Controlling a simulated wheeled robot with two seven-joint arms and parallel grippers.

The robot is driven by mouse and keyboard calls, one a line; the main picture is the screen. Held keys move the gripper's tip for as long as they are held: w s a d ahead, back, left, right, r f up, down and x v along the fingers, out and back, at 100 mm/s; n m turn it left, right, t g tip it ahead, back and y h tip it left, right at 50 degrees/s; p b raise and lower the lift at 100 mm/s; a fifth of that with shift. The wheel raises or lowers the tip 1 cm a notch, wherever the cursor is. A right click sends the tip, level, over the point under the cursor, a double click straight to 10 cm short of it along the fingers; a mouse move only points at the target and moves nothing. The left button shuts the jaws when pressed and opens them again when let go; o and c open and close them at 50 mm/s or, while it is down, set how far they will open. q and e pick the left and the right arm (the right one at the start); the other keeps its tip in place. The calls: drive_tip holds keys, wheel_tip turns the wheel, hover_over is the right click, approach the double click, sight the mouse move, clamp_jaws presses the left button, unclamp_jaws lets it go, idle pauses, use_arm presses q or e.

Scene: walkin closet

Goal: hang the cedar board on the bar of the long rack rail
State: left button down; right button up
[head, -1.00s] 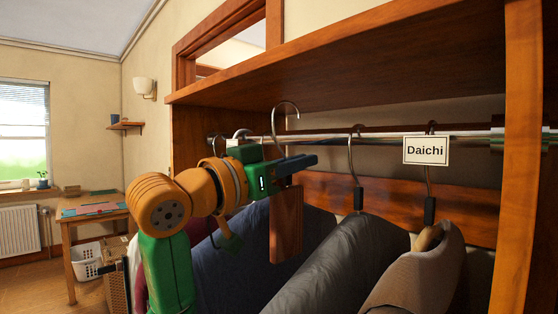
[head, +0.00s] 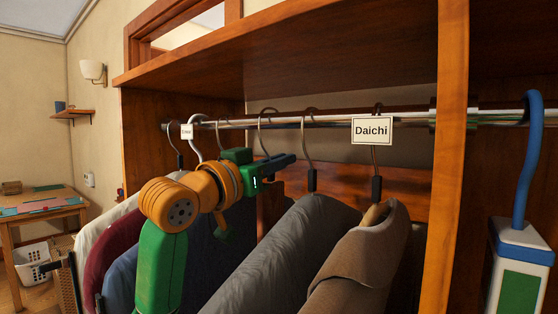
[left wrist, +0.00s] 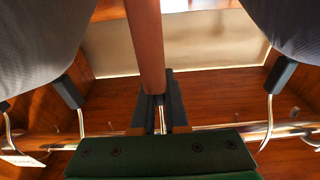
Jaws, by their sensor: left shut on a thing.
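My left gripper (head: 276,170) is shut on the cedar board (head: 270,205), a flat reddish-brown piece with a metal hook (head: 263,133). The board hangs below the fingers, partly hidden by the gripper and clothes. The hook's curved top now shows at the height of the rail's bar (head: 340,118) and seems to loop over it; I cannot tell whether it touches. In the left wrist view the board (left wrist: 146,40) is seen edge-on between the fingers (left wrist: 160,112), with the bar (left wrist: 220,137) crossing behind. My right gripper is not in view.
Hangers with a grey garment (head: 290,245) and a brown one (head: 360,255) are right of the board; several more garments hang left. A "Daichi" sign (head: 372,130) is on the bar. A wooden post (head: 450,160) and a blue-hooked box (head: 520,265) stand right.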

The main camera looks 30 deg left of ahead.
use_arm(q)
drive_tip(key=c, duration=0.9)
unclamp_jaws()
drive_tip(key=shift+o, duration=0.2)
drive_tip(key=shift+s, duration=0.1)
